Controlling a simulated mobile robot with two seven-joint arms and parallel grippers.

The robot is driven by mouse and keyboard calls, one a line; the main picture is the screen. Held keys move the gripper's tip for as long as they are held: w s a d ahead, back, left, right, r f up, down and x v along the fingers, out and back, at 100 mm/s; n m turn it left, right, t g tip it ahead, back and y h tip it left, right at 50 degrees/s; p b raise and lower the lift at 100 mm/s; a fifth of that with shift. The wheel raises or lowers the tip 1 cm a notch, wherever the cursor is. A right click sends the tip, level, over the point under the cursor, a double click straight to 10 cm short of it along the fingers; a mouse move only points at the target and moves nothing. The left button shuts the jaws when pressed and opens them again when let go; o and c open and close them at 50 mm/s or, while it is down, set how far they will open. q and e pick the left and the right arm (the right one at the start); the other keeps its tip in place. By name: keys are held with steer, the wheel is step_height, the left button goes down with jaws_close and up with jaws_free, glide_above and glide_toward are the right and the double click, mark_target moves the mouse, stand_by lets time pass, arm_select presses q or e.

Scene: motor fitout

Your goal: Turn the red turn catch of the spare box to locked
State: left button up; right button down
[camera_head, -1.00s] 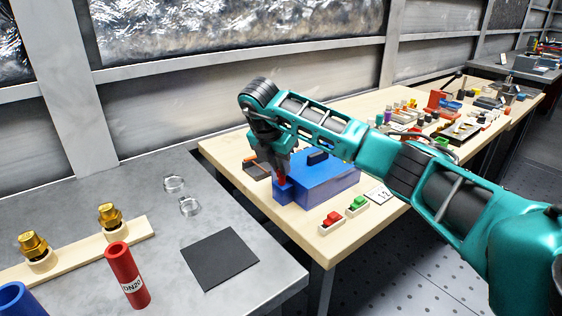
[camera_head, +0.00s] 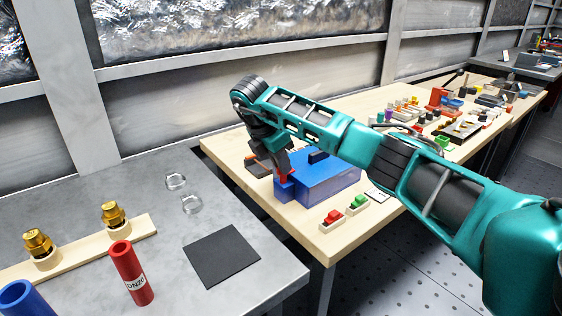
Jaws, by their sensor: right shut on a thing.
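The blue spare box (camera_head: 328,184) sits on the wooden bench, with a smaller blue block at its left end and a dark handle on top. The red turn catch (camera_head: 283,178) is at that left end, mostly covered by my right gripper. My right gripper (camera_head: 281,172) points down over it and is shut on the red catch. Whether the catch stands at locked is too small to tell. My left gripper is not in view.
A red switch (camera_head: 333,217) and a green switch (camera_head: 357,203) lie at the wooden bench's front edge. A grey table (camera_head: 170,245) at left holds brass fittings, a red DN20 tube (camera_head: 131,273) and a black mat (camera_head: 222,256). Many small parts crowd the bench's far end.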

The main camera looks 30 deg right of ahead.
steer(key=c, duration=1.2)
jaws_free()
steer(key=p+v, duration=0.2)
steer(key=v, duration=1.1)
steer(key=shift+p, duration=0.35)
steer(key=shift+s+f, duration=0.1)
